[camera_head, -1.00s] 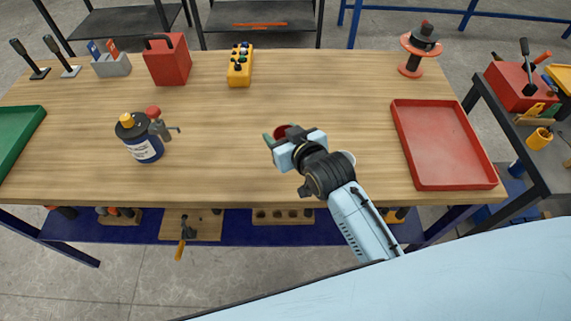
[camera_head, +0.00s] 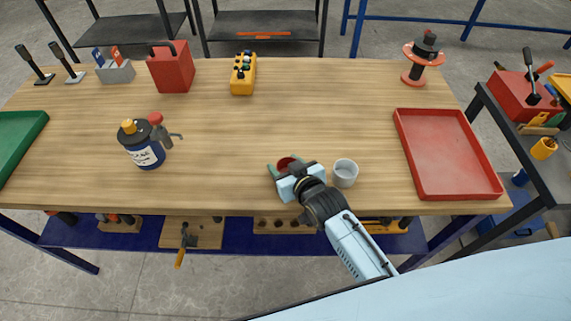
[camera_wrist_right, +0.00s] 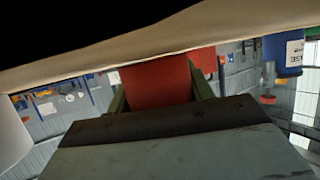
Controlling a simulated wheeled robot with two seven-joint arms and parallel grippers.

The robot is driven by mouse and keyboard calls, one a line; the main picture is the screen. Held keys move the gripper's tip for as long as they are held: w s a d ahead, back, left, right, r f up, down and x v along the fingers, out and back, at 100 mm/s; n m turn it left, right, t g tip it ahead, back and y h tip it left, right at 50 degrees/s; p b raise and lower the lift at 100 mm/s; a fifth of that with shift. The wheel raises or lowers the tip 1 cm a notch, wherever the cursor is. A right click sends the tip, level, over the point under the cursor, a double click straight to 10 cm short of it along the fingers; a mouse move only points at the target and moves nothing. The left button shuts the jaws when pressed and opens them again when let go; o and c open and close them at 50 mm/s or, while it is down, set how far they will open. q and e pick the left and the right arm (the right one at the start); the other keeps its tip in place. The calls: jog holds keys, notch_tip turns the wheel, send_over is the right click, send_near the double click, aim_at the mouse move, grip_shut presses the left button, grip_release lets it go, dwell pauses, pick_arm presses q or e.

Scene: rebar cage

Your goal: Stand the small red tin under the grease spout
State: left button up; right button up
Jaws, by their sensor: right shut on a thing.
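The small red tin (camera_head: 285,163) is between the fingers of my right gripper (camera_head: 286,168), near the front middle of the table. In the right wrist view the tin (camera_wrist_right: 157,84) fills the space between the green fingers, which are shut on it. I cannot tell whether its base touches the table. The grease dispenser (camera_head: 145,153), a dark blue jar with a white label, stands to the left. Its grey spout (camera_head: 174,135) points right, under a red knob (camera_head: 155,118). The space below the spout looks empty. The dispenser (camera_wrist_right: 283,52) also shows in the right wrist view. My left gripper is out of view.
A white cup (camera_head: 345,173) stands just right of my right gripper. A red tray (camera_head: 450,193) is at the right. A red can (camera_head: 171,72) and a yellow control box (camera_head: 243,82) stand at the back. The table between tin and dispenser is clear.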

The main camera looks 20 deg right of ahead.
jog(key=shift+f, duration=0.2)
jog(key=o, duration=1)
jog(key=shift+c, duration=0.2)
